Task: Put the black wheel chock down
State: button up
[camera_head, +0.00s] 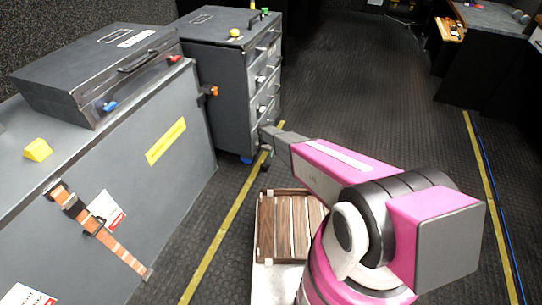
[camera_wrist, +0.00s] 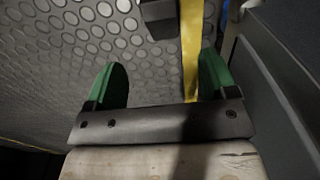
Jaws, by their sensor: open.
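My gripper (camera_wrist: 163,62) is open in the wrist view, with its two green fingers apart and bare floor between them. A dark block (camera_wrist: 158,18), which looks like the black wheel chock, shows at the top edge of that view. It lies beyond the fingertips, apart from both fingers, close to the yellow floor line; its far part is cut off. In the head view my arm reaches toward the foot of the drawer cabinet, and its dark end (camera_head: 276,139) is beside the cabinet's front. I cannot make out the chock clearly there.
The grey drawer cabinet (camera_head: 222,85) stands right beside my gripper. A long grey cabinet (camera_head: 140,185) with a black case (camera_head: 100,75) on it is at the left. A wooden slatted crate (camera_head: 285,226) is near my base. The dark floor (camera_head: 370,90) beyond is clear.

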jog(key=s+d+r+n, duration=0.1)
jog(key=s+d+r, duration=0.7)
jog(key=s+r, duration=0.3)
jog(key=s+d+r+n, duration=0.1)
jog(key=s+d+r, duration=0.7)
jog(key=r, duration=0.8)
jog(key=s+d+r+n, duration=0.2)
jog(key=s+d+r, duration=0.6)
jog(key=s+r, duration=0.6)
jog(key=shift+d+r, duration=0.3)
